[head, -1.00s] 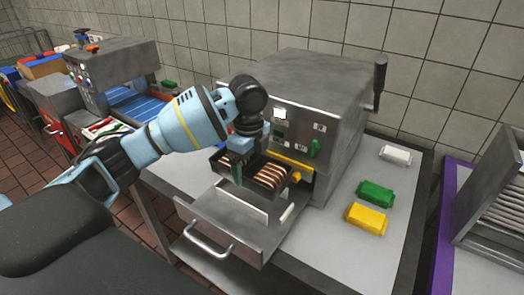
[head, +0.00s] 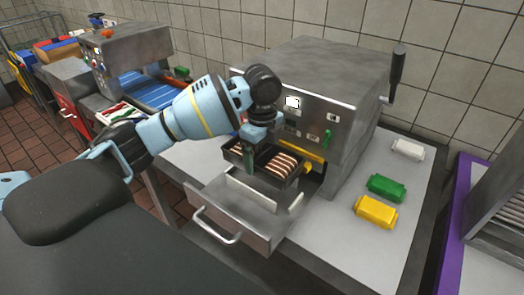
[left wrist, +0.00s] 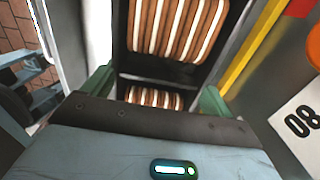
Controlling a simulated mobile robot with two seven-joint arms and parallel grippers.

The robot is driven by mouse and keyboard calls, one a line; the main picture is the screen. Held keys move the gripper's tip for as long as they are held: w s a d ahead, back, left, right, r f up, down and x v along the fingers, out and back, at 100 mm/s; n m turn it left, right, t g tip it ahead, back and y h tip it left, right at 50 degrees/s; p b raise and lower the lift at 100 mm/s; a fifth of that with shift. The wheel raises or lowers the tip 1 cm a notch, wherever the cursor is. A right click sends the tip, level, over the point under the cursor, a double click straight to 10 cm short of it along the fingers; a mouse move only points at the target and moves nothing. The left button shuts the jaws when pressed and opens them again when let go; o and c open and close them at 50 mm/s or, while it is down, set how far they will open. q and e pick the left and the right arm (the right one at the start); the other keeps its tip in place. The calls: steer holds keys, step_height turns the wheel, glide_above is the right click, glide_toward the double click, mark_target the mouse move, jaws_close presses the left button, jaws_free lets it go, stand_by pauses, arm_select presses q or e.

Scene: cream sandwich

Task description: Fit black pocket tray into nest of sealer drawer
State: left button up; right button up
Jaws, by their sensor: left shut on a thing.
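The black pocket tray (head: 271,179) holds brown-and-white striped cream sandwiches in its pockets. My left gripper (head: 249,160) is shut on the tray. In the left wrist view, its green fingers (left wrist: 156,92) stand on either side of the tray's near part, with striped sandwiches (left wrist: 177,28) beyond. The sealer drawer (head: 262,236) is pulled out, and pale rails (head: 250,192) show inside it. The tray is over the drawer's back part, close to the sealer's front (head: 335,150). The tray and arm hide the back of the nest; I cannot tell whether the tray touches it. My right gripper is out of view.
Yellow (head: 375,212), green (head: 386,188) and white (head: 408,149) blocks lie on the table right of the sealer. A yellow bar (head: 300,151) crosses the opening above the tray. A lever (head: 396,70) stands at the sealer's right side. A blue conveyor machine (head: 130,55) is at left.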

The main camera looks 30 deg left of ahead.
mark_target(262, 163)
arm_select(q)
steer(key=shift+f, duration=2.55)
steer(key=o, duration=0.8)
steer(key=shift+r, duration=3.95)
steer(key=shift+f, duration=0.1)
